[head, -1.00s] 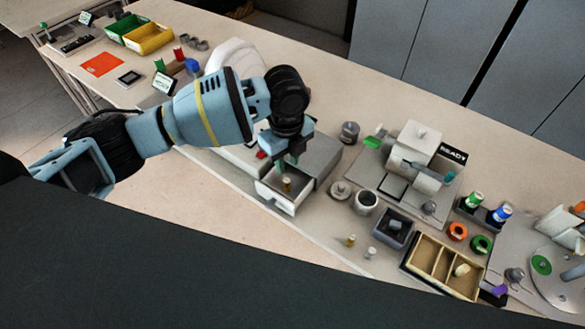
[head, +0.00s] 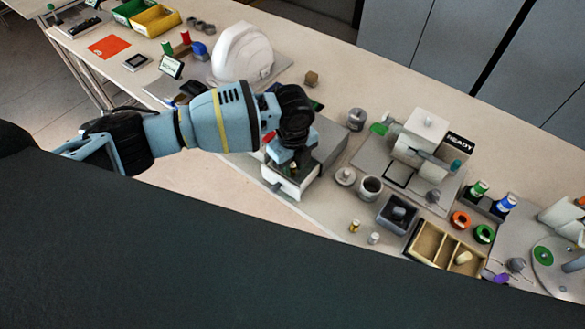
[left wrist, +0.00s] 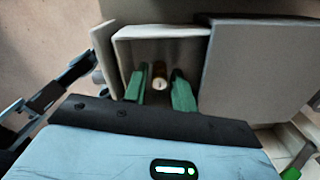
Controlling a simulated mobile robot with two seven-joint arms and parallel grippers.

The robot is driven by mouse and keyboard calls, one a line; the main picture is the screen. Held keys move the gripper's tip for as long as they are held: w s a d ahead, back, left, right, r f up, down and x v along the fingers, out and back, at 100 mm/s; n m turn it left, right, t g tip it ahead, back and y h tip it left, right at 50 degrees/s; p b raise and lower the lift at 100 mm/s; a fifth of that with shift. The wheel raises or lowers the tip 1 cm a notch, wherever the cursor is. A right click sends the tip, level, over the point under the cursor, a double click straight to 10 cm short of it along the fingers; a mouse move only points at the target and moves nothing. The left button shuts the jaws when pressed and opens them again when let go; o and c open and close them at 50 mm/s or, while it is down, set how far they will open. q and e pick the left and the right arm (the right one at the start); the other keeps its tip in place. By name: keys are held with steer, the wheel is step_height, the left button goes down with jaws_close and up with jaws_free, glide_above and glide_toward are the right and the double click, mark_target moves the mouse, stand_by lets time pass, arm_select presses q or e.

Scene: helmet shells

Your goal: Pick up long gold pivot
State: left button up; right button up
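A gold pivot (left wrist: 159,75) stands in the open white drawer (head: 299,190) of a grey box (head: 325,143). In the left wrist view, the drawer (left wrist: 165,42) surrounds it. My left gripper (left wrist: 160,90) points down into the drawer. Its two green fingers are apart, one on each side of the pivot, with a small gap visible. In the head view my left gripper (head: 290,166) reaches into the drawer and mostly hides the pivot. Another small gold pivot (head: 355,226) stands on the table to the right. My right gripper is out of view.
A white helmet shell (head: 243,52) stands behind my arm.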

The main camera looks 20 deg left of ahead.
mark_target(293, 165)
arm_select(q)
steer(key=shift+f, duration=0.35)
steer(key=shift+c, duration=0.5)
jaws_close()
steer(key=shift+r, duration=0.1)
step_height(293, 165, up, 10)
